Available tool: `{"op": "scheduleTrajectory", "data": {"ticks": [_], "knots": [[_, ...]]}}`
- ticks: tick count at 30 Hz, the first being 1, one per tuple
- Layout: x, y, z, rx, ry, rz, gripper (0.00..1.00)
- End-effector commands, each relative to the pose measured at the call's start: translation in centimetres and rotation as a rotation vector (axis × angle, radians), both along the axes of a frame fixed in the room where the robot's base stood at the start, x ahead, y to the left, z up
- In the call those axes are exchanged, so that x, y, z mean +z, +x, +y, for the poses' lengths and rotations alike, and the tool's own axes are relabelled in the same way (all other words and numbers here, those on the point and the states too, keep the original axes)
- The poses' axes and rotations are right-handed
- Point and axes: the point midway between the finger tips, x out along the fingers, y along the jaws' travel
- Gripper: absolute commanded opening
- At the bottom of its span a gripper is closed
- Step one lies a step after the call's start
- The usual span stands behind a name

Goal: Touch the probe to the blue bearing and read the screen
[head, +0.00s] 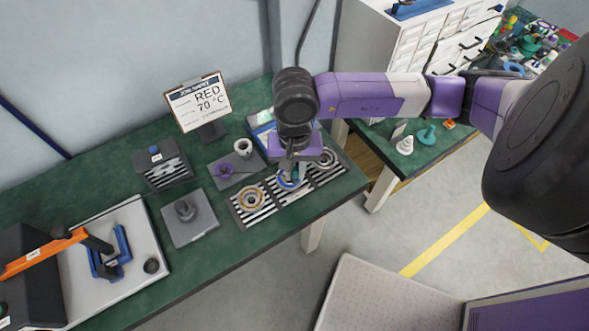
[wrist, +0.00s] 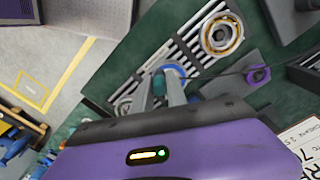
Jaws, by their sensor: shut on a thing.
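My gripper (head: 287,173) points down over the middle section of the striped bearing rack and is shut on the probe, which the fingers mostly hide. In the wrist view, my fingertips (wrist: 160,82) are beside the blue bearing (wrist: 174,72), with a thin dark cable running from them to a purple piece (wrist: 258,73). The blue bearing (head: 288,184) shows partly below the fingers in the head view; I cannot tell whether the probe touches it. A dark box with a striped face (head: 165,171) stands to the left; no readable screen shows.
The rack also holds a tan-ringed bearing (head: 253,198) at left and a grey bearing (head: 327,159) at right. A job sheet (head: 199,102) reads "RED 70 °C". A grey plate with a dark knob (head: 185,210) and an orange-handled device (head: 45,253) sit farther left.

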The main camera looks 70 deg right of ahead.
Motion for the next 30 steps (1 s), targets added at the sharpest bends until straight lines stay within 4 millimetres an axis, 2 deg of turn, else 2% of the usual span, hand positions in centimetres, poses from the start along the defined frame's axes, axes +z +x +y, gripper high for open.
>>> {"op": "scheduleTrajectory", "data": {"ticks": [30], "knots": [[-1.1,0.0,0.0,0.001,-0.001,0.0,0.0]]}}
